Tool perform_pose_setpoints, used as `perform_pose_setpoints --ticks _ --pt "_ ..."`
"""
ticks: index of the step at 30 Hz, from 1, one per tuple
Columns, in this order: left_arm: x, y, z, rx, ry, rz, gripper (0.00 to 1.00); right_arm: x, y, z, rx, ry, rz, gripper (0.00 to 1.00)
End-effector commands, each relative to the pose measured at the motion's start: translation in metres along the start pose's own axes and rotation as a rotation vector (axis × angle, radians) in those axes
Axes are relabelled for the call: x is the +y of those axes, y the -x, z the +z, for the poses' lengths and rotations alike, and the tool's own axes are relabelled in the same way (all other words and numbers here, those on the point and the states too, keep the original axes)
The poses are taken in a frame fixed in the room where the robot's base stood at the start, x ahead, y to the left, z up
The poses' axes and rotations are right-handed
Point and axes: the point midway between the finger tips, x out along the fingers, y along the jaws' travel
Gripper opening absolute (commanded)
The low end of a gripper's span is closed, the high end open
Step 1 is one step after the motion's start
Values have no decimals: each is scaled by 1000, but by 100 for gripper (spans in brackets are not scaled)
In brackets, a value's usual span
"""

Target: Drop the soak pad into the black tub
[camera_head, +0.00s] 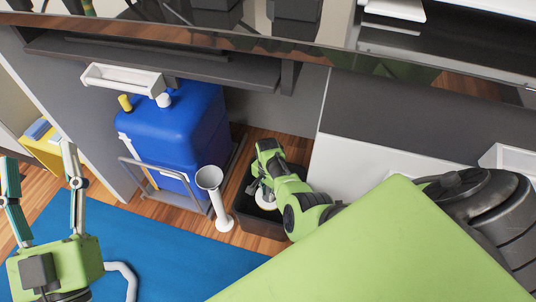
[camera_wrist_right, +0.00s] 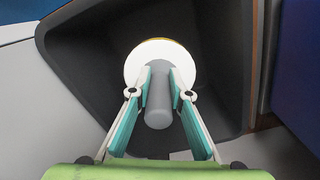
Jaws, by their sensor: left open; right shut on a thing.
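The soak pad (camera_wrist_right: 160,57) is a round white disc with a yellowish edge and a grey handle. My right gripper (camera_wrist_right: 160,78) is shut on the grey handle, as the right wrist view shows. The pad lies within the outline of the black tub's opening (camera_wrist_right: 85,60); its exact height above the floor of the tub is unclear. In the head view the tub (camera_head: 250,217) stands on the wooden floor, and my right arm hides much of it. The white disc of the pad (camera_head: 265,198) shows below the wrist. My left gripper (camera_head: 40,155) is open and empty at the far left.
A blue tank (camera_head: 185,130) on a grey trolley stands left of the tub. A white funnel-topped tube (camera_head: 215,190) stands between them. A blue mat (camera_head: 190,260) covers the floor in front. A dark ledge (camera_head: 150,55) runs above. A yellow box (camera_head: 45,148) is at the left.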

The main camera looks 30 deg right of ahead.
Motion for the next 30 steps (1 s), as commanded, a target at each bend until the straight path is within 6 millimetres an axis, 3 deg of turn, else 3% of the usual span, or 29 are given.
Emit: perform_pose_setpoints --ticks 14,15,16,30 --pt "0 0 -1 3 0 0 53 0 0 0 1 0 -1 0" --pt "0 0 -1 3 0 0 53 0 0 0 1 0 -1 28" --pt "0 0 -1 3 0 0 53 0 0 0 1 0 -1 36" --pt "0 0 -1 3 0 0 53 -1 5 -1 2 0 -2 38"
